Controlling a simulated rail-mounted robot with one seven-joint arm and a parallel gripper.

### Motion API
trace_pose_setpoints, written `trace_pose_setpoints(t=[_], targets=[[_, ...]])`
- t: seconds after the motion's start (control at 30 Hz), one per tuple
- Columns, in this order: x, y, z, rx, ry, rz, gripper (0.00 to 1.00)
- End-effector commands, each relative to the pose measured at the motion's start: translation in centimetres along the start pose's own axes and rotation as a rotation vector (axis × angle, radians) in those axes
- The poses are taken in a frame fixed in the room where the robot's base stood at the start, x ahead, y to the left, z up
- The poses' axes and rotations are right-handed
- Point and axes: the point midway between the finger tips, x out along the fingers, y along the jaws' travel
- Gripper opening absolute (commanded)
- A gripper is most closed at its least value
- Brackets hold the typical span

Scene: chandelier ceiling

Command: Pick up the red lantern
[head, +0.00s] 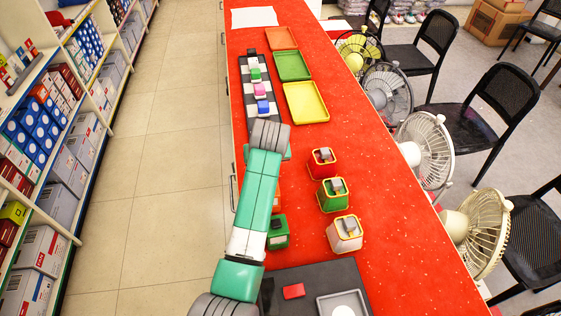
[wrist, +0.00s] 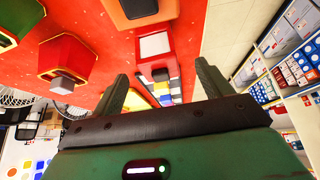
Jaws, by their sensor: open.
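The red lantern (head: 321,166) stands on the red counter, the farthest of a row of three right of my arm. It has a yellow-edged top and a grey handle. In the wrist view, a red lantern (wrist: 66,52) with a grey handle lies left of the fingers, apart from them. My gripper (wrist: 162,70) is open with nothing between its fingers.
A green lantern (head: 332,197) and a white lantern (head: 344,236) stand in the same row. A green box (head: 278,234) stands by my arm. A checkered board (head: 247,92) and yellow tray (head: 306,102) lie farther back. Fans (head: 426,146) line the right edge.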

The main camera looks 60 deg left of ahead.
Motion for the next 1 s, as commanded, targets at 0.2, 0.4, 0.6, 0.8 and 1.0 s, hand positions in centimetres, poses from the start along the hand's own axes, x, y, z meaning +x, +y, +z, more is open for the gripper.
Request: trace_pose_setpoints(t=[0.2, 0.4, 0.6, 0.8, 1.0], targets=[[2.4, 0.0, 0.1, 0.000, 0.001, 0.000, 0.78], [4.4, 0.2, 0.4, 0.001, 0.001, 0.000, 0.78], [7.4, 0.4, 0.5, 0.001, 0.002, 0.001, 0.78], [7.6, 0.4, 0.3, 0.001, 0.004, 0.002, 0.78], [7.6, 0.4, 0.3, 0.001, 0.004, 0.002, 0.52]])
